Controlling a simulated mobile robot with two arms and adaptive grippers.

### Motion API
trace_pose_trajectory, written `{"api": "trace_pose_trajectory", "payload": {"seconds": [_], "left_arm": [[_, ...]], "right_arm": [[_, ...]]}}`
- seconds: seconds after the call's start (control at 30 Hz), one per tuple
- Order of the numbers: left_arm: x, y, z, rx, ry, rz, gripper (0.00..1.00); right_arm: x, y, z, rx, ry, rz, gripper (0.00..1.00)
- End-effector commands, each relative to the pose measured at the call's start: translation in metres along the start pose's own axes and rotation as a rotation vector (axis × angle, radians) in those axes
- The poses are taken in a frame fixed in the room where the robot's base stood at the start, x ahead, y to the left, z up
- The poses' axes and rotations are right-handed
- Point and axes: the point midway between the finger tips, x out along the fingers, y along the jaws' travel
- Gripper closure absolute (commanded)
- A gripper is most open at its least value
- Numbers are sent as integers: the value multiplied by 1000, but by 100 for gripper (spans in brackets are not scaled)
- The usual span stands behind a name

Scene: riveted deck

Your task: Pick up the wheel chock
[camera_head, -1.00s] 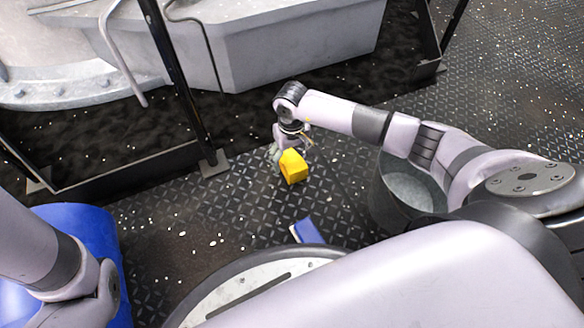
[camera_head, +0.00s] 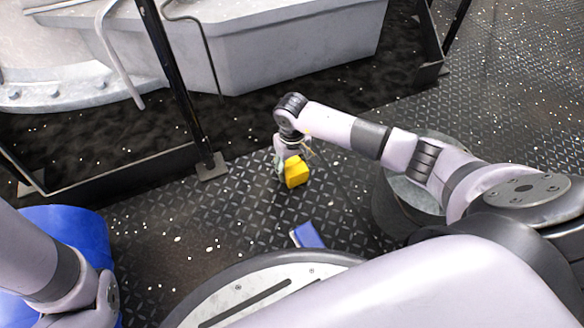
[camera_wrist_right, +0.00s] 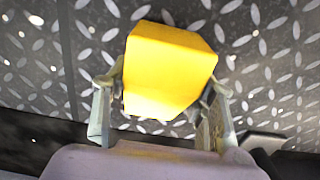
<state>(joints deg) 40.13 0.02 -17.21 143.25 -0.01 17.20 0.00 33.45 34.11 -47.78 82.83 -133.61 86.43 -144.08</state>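The wheel chock is a yellow block (camera_head: 297,173) low over or on the deck plating, near the middle of the head view. My right gripper (camera_head: 287,167) is at it from above and hides its left part. In the right wrist view the chock (camera_wrist_right: 168,70) lies between the two fingers of my right gripper (camera_wrist_right: 163,88). One finger is close along each side. I cannot tell whether both press on it, nor whether the chock rests on the deck. My left arm shows at the lower left, with its gripper out of view.
A blue flat object (camera_head: 307,235) lies on the deck in front of the chock. A grey metal bucket (camera_head: 392,204) stands to the right, partly under my right arm. A blue rounded object (camera_head: 75,232) is at the left. A dark railing post (camera_head: 180,85) and its base stand behind the chock.

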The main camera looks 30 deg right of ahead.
Motion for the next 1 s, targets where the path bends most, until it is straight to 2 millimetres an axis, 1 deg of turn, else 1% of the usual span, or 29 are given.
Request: {"api": "trace_pose_trajectory", "payload": {"seconds": [0.03, 0.07, 0.47, 0.77, 0.87, 1.0], "left_arm": [[0, 0, 0, 0, 0, 0, 60], [0, 0, 0, 0, 0, 0, 60], [0, 0, 0, 1, -1, 0, 60], [2, -1, 1, 1, -1, 0, 60], [8, -2, 3, 1, -1, 0, 60], [22, -5, 8, 0, -1, 0, 60]], "right_arm": [[0, 0, 0, 0, 0, 0, 56], [0, 0, 0, 0, 0, 0, 58], [0, 0, 0, 0, 1, 0, 84], [-4, 0, -1, 0, 2, 0, 84], [-12, 0, -1, 0, 3, 0, 84], [-33, 0, -2, -1, 4, 0, 84]]}}
